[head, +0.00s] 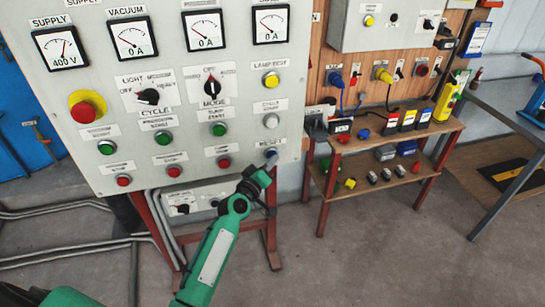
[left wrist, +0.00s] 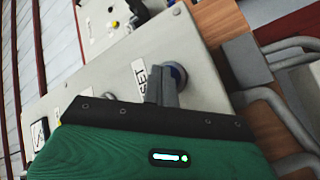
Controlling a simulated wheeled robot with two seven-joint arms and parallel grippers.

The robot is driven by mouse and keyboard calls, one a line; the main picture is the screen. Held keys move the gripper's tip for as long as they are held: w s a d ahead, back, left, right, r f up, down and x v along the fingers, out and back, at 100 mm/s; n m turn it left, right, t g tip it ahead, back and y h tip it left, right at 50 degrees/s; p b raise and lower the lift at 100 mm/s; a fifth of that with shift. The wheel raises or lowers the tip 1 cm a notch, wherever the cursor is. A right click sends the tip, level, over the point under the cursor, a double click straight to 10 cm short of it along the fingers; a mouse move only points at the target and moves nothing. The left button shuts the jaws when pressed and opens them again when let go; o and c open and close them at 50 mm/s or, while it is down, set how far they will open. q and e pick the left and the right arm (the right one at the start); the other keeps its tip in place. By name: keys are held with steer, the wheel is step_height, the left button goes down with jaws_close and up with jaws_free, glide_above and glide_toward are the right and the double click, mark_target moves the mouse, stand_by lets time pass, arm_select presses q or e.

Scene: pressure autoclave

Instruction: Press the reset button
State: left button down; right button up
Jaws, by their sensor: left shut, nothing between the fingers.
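The reset button (head: 271,153) is a small blue-grey knob at the lower right of the grey control panel (head: 240,130). It has a label (head: 258,143) just above it. In the left wrist view the button (left wrist: 178,74) shows beside a label (left wrist: 139,77) whose letters "SET" can be read. My left gripper (head: 268,165) is shut and empty, with its fingertips right at the button. In the left wrist view the closed fingers (left wrist: 161,80) overlap part of the button's near side. I cannot tell whether they touch it. My right gripper is not in view.
A red emergency knob (head: 84,111) is at the panel's left. A wooden shelf (head: 400,130) with several devices stands to the right.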

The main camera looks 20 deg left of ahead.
arm_select(q)
steer(key=shift+s+d+p, duration=0.3)
steer(key=shift+s+d, duration=0.15)
steer(key=shift+s, duration=0.3)
steer(key=s+d+p, duration=0.1)
steer(key=s, duration=0.1)
steer(key=s+d, duration=0.1)
steer(key=s, duration=0.1)
steer(key=shift+d+p, duration=0.35)
steer(key=shift+d, duration=0.05)
stand_by(0.4)
